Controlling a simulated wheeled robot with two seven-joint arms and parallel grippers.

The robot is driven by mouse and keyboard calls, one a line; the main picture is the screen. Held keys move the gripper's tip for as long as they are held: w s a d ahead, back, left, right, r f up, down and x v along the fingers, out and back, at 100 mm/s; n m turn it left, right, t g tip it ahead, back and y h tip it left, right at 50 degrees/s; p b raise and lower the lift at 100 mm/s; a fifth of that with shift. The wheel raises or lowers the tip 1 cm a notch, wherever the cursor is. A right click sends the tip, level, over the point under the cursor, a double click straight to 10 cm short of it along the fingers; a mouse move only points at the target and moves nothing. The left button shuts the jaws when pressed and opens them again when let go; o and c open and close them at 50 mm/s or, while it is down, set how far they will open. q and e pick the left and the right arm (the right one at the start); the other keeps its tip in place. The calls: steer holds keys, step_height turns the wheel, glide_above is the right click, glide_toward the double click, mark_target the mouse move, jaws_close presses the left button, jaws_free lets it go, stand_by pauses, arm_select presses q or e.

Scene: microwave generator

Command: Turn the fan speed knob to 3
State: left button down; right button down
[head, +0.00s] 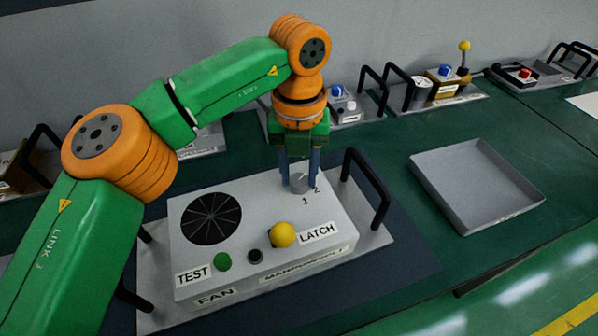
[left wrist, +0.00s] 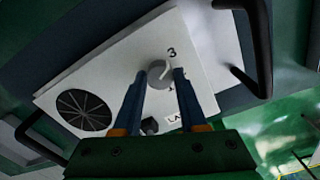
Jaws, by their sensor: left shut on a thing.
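The fan speed knob (head: 299,183) is a small grey round knob on top of the white fan box (head: 262,205). The digits 1 and 2 show beside it in the head view; a 3 shows beside it in the left wrist view. My left gripper (head: 301,182) points down with its blue fingers on either side of the knob and is shut on it. The knob also shows between the fingertips in the left wrist view (left wrist: 158,72). A light pointer mark shows on the knob, but its exact setting is hard to tell. My right gripper is out of view.
The box carries a black round grille (head: 211,218), a green TEST button (head: 222,261) and a yellow ball (head: 282,234) by the LATCH label. A black handle (head: 368,188) stands close right of the gripper. An empty grey tray (head: 475,185) lies at right.

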mark_target(299, 180)
arm_select(q)
steer(key=shift+n, duration=0.3)
stand_by(0.4)
steer(key=shift+c, duration=2.2)
jaws_free()
steer(key=shift+r, duration=0.1)
step_height(299, 180, up, 7)
steer(key=shift+s+r+p, duration=0.1)
steer(key=shift+p, duration=0.6)
